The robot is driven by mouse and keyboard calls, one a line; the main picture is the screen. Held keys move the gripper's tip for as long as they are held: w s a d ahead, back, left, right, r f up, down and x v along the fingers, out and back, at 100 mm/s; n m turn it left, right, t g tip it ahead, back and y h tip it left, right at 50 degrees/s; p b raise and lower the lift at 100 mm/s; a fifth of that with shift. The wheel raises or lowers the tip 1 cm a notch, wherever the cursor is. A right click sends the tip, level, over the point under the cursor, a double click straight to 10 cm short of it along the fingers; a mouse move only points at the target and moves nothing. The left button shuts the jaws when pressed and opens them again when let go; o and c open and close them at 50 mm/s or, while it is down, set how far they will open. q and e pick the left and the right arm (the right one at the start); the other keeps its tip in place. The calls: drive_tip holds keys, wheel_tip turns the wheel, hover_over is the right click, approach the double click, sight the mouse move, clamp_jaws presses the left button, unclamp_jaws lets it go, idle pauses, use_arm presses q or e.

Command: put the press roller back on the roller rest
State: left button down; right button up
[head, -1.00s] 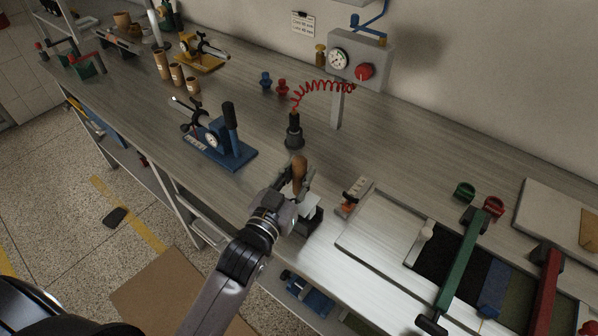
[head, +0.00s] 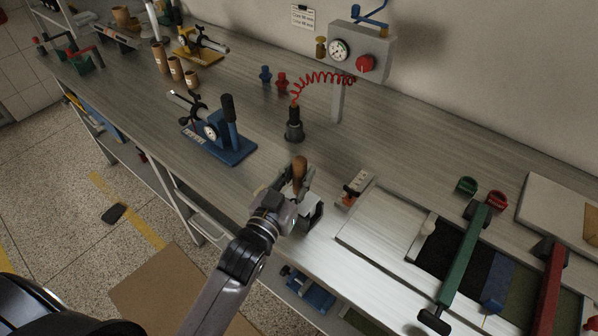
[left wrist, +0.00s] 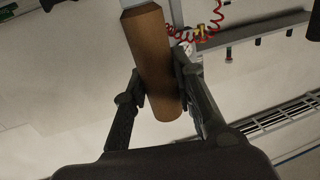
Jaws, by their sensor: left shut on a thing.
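My left gripper (head: 287,190) is shut on the upright wooden handle (head: 299,172) of the press roller, near the bench's front edge. In the left wrist view the brown handle (left wrist: 158,75) stands between the two dark fingers, slightly tilted. A pale and dark part (head: 312,208) shows just below and behind the gripper; I cannot tell whether it is the roller head or the rest, as the gripper partly covers it. A small block with orange ends (head: 353,187) lies just right of the gripper, apart from it. My right gripper is not in view.
A blue press (head: 218,138) stands to the back left. A dark nozzle (head: 294,125) on a red coiled hose stands behind the gripper. Bare bench lies between the nozzle and the handle.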

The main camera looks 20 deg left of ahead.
use_arm(q)
drive_tip(key=shift+f, duration=0.25)
drive_tip(key=c, duration=1.2)
unclamp_jaws()
drive_tip(key=shift+c, duration=0.2)
drive_tip(key=shift+f, duration=0.1)
drive_tip(key=shift+s, duration=0.1)
drive_tip(key=s+a, duration=0.1)
drive_tip(key=s, duration=1)
drive_tip(key=shift+s+a, duration=0.35)
drive_tip(key=shift+s, duration=0.05)
